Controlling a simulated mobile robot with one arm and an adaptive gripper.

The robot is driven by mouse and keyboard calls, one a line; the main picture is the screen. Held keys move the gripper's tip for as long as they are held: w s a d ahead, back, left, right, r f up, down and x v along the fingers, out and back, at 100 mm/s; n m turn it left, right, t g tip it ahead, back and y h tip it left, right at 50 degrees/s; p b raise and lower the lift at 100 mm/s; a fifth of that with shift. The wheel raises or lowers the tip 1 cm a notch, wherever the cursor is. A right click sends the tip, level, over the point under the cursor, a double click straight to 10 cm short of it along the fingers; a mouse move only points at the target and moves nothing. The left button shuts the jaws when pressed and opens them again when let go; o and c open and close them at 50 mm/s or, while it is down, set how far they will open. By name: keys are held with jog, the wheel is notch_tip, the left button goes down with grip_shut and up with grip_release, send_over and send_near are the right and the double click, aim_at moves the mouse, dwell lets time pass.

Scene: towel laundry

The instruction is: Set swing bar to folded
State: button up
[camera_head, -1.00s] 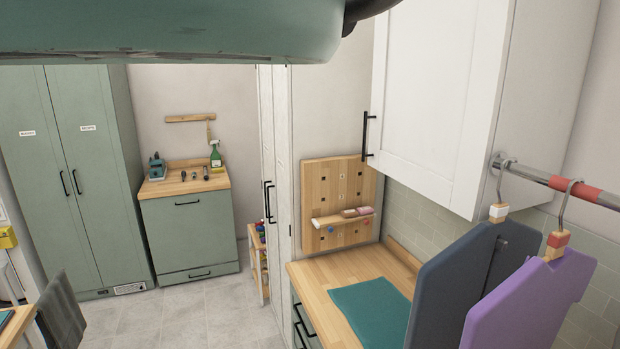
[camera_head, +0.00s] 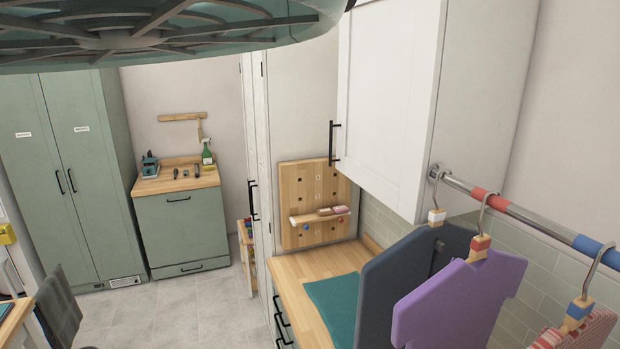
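A metal rail (camera_head: 522,216) with red and blue bands reaches out from the side of the white wall cabinet at right. It is the only large bar in view; I cannot tell for sure that it is the swing bar. Hangers on it carry a dark grey garment shape (camera_head: 405,285), a purple one (camera_head: 455,300) and a red-patterned one (camera_head: 590,333), cut by the right edge. A small wooden bar (camera_head: 182,117) is fixed on the back wall, with something hanging from its right end. My gripper is not in view.
A white wall cabinet (camera_head: 385,120) juts out above a wooden counter (camera_head: 300,275) with a teal cloth (camera_head: 333,305). Green cabinets (camera_head: 85,180) stand at back left. A ribbed teal form (camera_head: 150,38) blocks the top left. Grey floor (camera_head: 170,310) is open.

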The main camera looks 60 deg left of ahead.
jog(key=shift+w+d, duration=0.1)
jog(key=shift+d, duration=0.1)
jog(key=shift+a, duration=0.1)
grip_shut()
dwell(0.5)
